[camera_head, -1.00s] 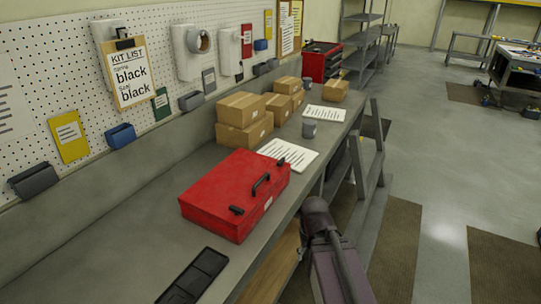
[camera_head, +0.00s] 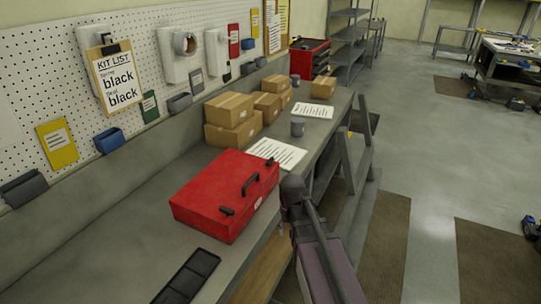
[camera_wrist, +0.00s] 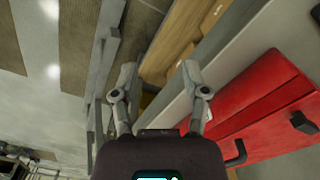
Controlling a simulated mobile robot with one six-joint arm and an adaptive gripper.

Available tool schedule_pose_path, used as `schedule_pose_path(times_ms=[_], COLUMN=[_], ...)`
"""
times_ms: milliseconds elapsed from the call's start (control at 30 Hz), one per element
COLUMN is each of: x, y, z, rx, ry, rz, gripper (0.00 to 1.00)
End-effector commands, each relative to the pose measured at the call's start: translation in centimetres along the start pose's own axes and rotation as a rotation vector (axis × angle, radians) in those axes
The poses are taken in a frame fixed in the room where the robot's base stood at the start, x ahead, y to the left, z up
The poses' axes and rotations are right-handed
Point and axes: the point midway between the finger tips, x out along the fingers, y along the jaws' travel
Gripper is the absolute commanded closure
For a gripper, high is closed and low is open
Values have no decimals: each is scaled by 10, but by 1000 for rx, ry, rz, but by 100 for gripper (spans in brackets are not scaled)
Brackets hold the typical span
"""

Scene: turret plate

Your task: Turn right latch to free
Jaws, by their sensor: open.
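A red toolbox (camera_head: 205,190) with a closed lid sits on the grey workbench (camera_head: 130,238). A black handle (camera_head: 250,184) stands at its front edge between two small black latches, a nearer left one (camera_head: 227,211) and a farther right one (camera_head: 271,163), partly unclear. My arm's end is beside the toolbox on the aisle side; its fingers are not clear in the head view. In the wrist view my gripper (camera_wrist: 158,72) is open and empty, apart from the toolbox (camera_wrist: 262,100). The handle (camera_wrist: 236,154) and one latch (camera_wrist: 302,122) show at right there.
A black tray (camera_head: 187,277) lies on the bench nearer than the toolbox. Beyond the toolbox are a paper sheet (camera_head: 277,153), cardboard boxes (camera_head: 233,136) and a grey mug (camera_head: 298,127). A clipboard (camera_head: 115,78) hangs on the pegboard. The aisle floor (camera_head: 428,200) is open.

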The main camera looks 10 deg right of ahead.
Motion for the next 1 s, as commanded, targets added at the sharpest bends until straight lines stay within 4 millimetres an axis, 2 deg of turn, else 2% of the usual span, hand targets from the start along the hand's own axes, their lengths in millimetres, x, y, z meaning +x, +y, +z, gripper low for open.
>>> schedule_pose_path(times_ms=[33,700,833,1000], x=[-16,-130,-146,-156], y=[-3,-27,-31,-33], z=[-28,-311,-352,-382], rx=[22,415,476,526], ry=[0,0,0,0], rz=[0,-1,-1,-1], gripper=[41,41,41,41])
